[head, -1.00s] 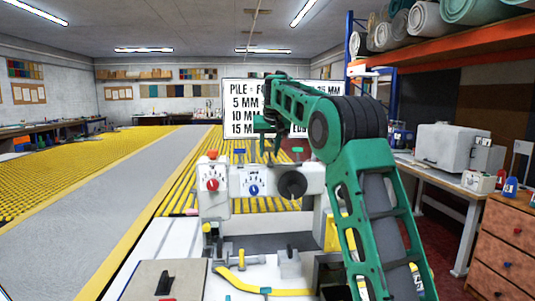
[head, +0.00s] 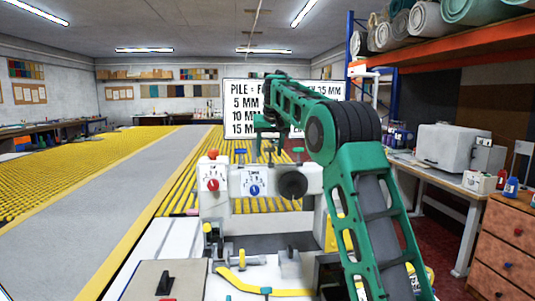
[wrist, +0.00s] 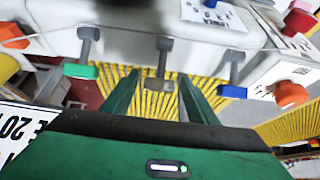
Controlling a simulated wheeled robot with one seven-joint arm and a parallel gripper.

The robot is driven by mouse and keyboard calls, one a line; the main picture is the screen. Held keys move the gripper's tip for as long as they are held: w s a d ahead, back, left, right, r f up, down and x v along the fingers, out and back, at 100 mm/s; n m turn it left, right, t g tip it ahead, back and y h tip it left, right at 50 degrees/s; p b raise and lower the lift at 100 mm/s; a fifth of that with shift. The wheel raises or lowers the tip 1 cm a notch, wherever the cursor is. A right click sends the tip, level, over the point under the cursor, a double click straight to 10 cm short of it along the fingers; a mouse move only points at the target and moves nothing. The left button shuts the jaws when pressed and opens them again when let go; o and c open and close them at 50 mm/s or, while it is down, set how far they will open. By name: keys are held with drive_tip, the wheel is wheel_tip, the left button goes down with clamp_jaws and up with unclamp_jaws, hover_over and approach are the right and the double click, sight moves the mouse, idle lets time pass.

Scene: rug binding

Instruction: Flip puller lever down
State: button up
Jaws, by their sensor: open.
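In the wrist view a row of three small levers stands on the white sewing machine. One has a green tip (wrist: 81,70), one a grey-brown tip (wrist: 158,85) and one a blue tip (wrist: 232,91). I cannot read which of them is the puller lever. My gripper (wrist: 157,80) is open, its two green fingers on either side of the grey-brown lever, with gaps to both sides. Contact cannot be judged. In the head view my gripper (head: 268,150) is above the machine (head: 232,210), partly hidden by my arm; the blue lever tip (head: 240,151) shows to its left.
The machine's front has a red dial (head: 212,185), a blue dial (head: 253,189) and a black handwheel (head: 292,186). A yellow binding strip (head: 238,284) lies below. A white sign (head: 240,100) stands behind. An orange knob (wrist: 291,94) is right of the levers.

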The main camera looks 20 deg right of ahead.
drive_tip(key=v, duration=1)
drive_tip(key=shift+r, duration=0.35)
drive_tip(key=shift+s, duration=0.1)
drive_tip(key=s+d+f+m+g, duration=0.1)
drive_tip(key=s+f, duration=0.6)
drive_tip(key=s, duration=0.6)
drive_tip(key=s+d+f+g, duration=0.2)
drive_tip(key=s+f, duration=0.5)
drive_tip(key=s, duration=0.5)
drive_tip(key=s+d+f+m+g, duration=0.1)
drive_tip(key=s+f, duration=0.6)
drive_tip(key=s, duration=0.6)
drive_tip(key=s+a+f+y, duration=0.1)
drive_tip(key=s+a+f, duration=0.1)
drive_tip(key=s+f, duration=0.4)
drive_tip(key=s+a+f+g+y, duration=0.1)
drive_tip(key=s+a+f, duration=0.2)
drive_tip(key=s+f, duration=0.3)
drive_tip(key=s, duration=0.5)
drive_tip(key=shift+a+f+m+g, duration=0.2)
drive_tip(key=shift+m+g, duration=0.1)
drive_tip(key=shift+m, duration=0.1)
